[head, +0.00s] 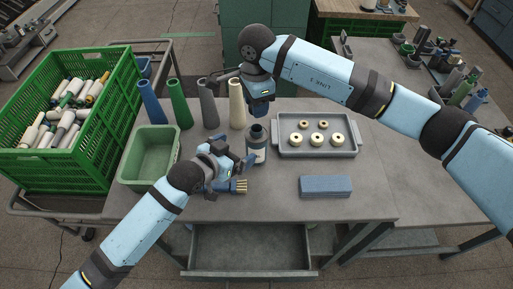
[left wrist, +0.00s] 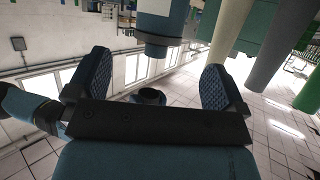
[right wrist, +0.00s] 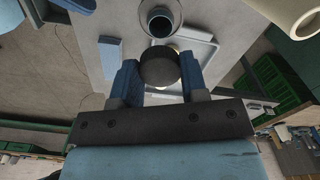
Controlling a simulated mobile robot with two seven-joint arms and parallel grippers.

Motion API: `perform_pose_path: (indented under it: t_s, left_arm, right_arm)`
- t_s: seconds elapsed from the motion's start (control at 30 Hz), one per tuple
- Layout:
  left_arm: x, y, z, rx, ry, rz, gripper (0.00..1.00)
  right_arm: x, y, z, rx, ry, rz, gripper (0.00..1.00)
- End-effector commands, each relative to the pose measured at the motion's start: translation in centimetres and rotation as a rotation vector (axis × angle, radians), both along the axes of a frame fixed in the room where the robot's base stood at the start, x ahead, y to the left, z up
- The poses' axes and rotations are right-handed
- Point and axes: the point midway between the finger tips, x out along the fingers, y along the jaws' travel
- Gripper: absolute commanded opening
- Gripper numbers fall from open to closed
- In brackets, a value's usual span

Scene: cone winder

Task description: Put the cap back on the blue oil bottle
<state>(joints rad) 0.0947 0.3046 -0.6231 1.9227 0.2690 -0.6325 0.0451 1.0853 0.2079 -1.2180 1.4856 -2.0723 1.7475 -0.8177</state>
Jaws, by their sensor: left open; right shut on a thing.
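The oil bottle (head: 256,151) stands upright on the table with a pale label and an open neck. Its round mouth (right wrist: 159,22) shows in the right wrist view. My right gripper (head: 261,105) is above the bottle and shut on the dark round cap (right wrist: 159,67), which is apart from the mouth. The cap is hard to make out in the head view. My left gripper (head: 243,163) is open, low beside the bottle on its left. In the left wrist view the bottle (left wrist: 155,22) shows upside down, ahead of and between the open fingers (left wrist: 158,82).
A grey tray (head: 347,152) with several pale rings is right of the bottle. A blue block (head: 325,187) lies in front of it. A brush (head: 240,186) lies by my left gripper. Several cones (head: 208,105) stand behind; a green bin (head: 150,155) is left.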

Motion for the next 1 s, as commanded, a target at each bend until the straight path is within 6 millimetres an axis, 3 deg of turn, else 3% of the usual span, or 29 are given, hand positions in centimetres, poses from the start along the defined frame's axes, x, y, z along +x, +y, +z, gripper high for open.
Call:
perform_pose_path:
  t_s: [0.4, 0.6, 0.93, 1.0]
  left_arm:
    - [5.4, -4.3, -2.8, 0.000, -0.001, 0.001, 0.98]
    - [6.5, -5.2, -3.3, -0.001, -0.002, 0.000, 0.98]
    - [6.6, -5.3, -3.5, 0.000, -0.001, 0.000, 0.98]
    - [6.6, -5.3, -3.5, 0.000, -0.001, 0.000, 0.82]
  right_arm:
    - [0.0, 0.0, 0.0, 0.000, 0.000, 0.000, 0.19]
    - [0.0, 0.0, 0.0, 0.000, 0.000, 0.000, 0.19]
    - [0.0, 0.0, 0.0, 0.000, 0.000, 0.000, 0.19]
    - [0.0, 0.0, 0.0, 0.000, 0.000, 0.000, 0.19]
